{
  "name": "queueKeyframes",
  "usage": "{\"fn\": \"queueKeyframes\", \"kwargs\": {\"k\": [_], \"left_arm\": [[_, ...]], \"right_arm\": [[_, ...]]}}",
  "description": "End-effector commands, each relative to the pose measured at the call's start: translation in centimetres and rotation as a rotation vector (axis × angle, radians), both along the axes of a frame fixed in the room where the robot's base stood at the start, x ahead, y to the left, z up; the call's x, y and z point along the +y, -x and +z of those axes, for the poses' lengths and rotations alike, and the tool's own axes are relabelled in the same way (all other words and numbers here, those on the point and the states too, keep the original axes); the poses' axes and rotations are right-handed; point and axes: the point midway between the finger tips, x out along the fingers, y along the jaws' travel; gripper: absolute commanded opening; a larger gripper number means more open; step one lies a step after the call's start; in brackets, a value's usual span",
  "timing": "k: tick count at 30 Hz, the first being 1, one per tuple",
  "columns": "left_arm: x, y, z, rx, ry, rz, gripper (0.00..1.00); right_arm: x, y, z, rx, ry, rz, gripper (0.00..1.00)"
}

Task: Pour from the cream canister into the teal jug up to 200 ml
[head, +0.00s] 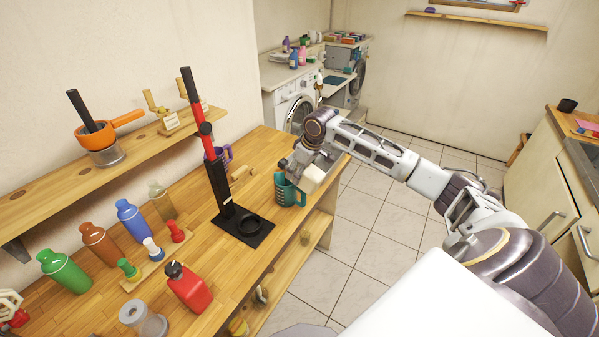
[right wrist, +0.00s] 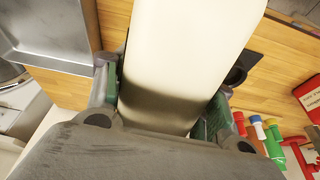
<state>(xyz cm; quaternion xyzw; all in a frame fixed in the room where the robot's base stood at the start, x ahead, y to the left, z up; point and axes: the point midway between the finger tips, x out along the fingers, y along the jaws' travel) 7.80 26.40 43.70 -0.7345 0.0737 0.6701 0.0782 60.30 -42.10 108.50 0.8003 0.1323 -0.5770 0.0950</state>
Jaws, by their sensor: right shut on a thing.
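The teal jug (head: 289,190) stands upright on the wooden bench near its right edge, with markings on its side too small to read. My right gripper (head: 302,160) is shut on the cream canister (head: 312,177), which is tilted above and beside the jug's rim. In the right wrist view the canister (right wrist: 185,60) fills the middle, between the two fingers (right wrist: 165,100). The canister's mouth, any stream and the level in the jug cannot be made out. My left gripper is not in view.
A black and red stand (head: 240,222) is left of the jug, with a purple mug (head: 217,158) behind it. Several coloured bottles, including a green one (head: 63,270), and a red container (head: 188,287) stand farther left. A metal tray shows in the right wrist view (right wrist: 45,30).

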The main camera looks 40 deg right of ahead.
Motion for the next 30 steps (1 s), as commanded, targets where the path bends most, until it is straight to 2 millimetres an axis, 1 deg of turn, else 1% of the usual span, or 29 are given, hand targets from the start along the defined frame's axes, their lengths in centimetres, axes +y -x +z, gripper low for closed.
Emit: {"fn": "queueKeyframes", "kwargs": {"k": [10, 30], "left_arm": [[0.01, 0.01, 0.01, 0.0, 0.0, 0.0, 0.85], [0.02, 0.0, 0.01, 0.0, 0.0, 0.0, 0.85]], "right_arm": [[-0.01, -0.08, 0.11, 0.0, 0.001, 0.0, 0.15], [0.04, -0.2, -0.44, 0.065, 0.023, 0.0, 0.15]]}}
